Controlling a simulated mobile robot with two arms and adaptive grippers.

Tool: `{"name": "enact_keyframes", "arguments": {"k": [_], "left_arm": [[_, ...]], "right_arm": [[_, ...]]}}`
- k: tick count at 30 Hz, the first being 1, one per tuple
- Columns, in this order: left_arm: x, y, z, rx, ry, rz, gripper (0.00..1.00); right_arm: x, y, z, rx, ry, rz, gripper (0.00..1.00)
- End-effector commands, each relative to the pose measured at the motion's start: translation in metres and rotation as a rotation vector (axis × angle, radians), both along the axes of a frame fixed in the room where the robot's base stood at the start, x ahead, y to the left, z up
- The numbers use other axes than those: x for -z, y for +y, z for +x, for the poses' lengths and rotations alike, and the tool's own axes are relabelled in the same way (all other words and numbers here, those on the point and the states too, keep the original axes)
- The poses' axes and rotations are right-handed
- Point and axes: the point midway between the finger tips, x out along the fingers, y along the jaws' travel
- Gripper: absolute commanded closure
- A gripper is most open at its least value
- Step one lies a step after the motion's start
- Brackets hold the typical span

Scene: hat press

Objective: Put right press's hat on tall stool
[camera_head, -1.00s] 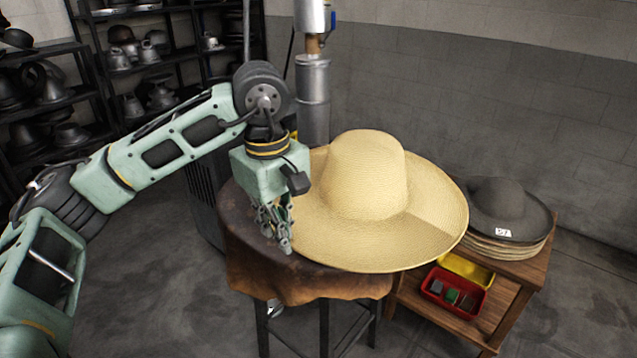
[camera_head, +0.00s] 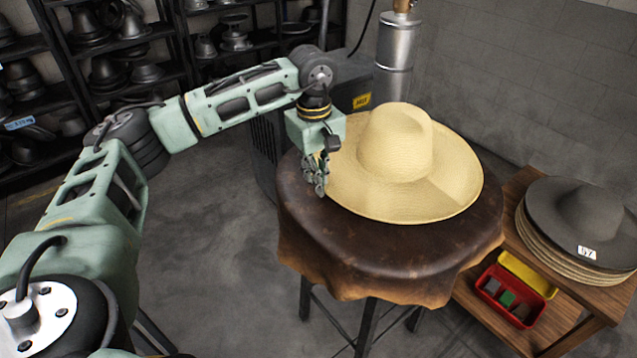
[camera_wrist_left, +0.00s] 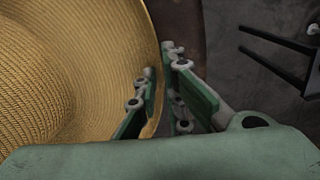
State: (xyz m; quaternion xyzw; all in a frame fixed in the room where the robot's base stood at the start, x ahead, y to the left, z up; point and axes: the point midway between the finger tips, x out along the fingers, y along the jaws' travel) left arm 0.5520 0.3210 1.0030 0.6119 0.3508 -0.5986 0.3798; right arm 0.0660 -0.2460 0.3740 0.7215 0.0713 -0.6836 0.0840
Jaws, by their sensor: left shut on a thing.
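The straw hat (camera_head: 398,145) is wide-brimmed and tan. In the head view it is crown up over the far part of a round stool (camera_head: 400,255) with a dark leather cover. My left gripper (camera_head: 320,190) is at the hat's left brim edge. In the left wrist view the two fingers (camera_wrist_left: 158,105) are shut with the brim of the hat (camera_wrist_left: 75,75) between them. I cannot tell whether the brim rests on the leather or hangs just above it. My right gripper is in neither view.
A wooden side table (camera_head: 525,335) at the right holds a stack of hats topped by a dark grey one (camera_head: 585,222). Red (camera_head: 508,297) and yellow (camera_head: 530,272) trays sit on its lower shelf. A metal press cylinder (camera_head: 395,50) stands behind the stool. Shelves of metal hat forms line the back left.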

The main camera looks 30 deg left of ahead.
Motion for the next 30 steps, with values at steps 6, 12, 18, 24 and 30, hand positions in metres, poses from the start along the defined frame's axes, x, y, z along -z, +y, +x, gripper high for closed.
{"name": "enact_keyframes", "arguments": {"k": [6,12,18,24,30], "left_arm": [[0.016,0.006,0.003,0.001,0.003,0.001,1.0],[0.041,0.005,0.003,0.001,0.0,-0.001,1.0],[0.044,0.005,0.003,0.001,-0.002,-0.001,1.0],[0.049,0.005,0.003,0.001,-0.001,0.0,1.0],[0.048,0.005,0.003,0.001,0.0,0.0,0.76]], "right_arm": [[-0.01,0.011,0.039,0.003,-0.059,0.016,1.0],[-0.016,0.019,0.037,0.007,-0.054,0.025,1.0],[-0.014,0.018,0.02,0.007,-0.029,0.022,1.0],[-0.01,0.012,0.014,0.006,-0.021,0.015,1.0],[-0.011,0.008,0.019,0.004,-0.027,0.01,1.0]]}}
